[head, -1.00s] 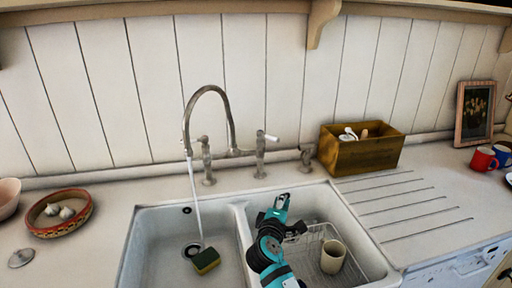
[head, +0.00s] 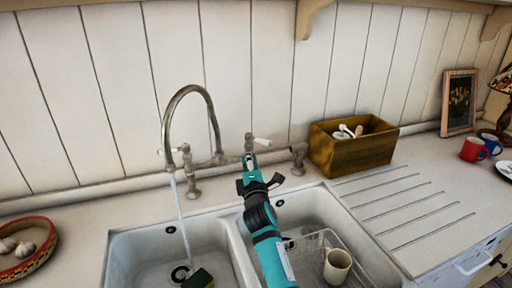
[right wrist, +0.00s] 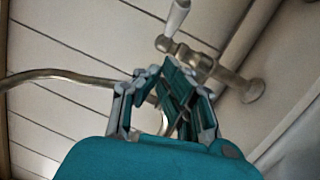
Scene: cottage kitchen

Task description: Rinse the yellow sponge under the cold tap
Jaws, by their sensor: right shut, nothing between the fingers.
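The yellow sponge (head: 199,280), with a dark green side, lies in the left basin (head: 150,250) beside the drain, partly cut off by the lower picture edge. Water runs from the curved tap spout (head: 171,163) and falls close to the sponge. I cannot tell whether it touches it. My right gripper (head: 255,168) is shut and empty, raised behind the sinks just below the right tap handle (head: 262,142). In the right wrist view the gripper (right wrist: 172,78) is in front of the tap lever (right wrist: 178,16). I cannot tell whether they touch. My left gripper is not in view.
The right basin holds a wire rack (head: 312,250) and a cream cup (head: 337,266). A wooden box (head: 350,152) stands behind the grooved drainboard (head: 405,205). A bowl with garlic (head: 42,252) is at left, red and blue mugs (head: 474,149) at right.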

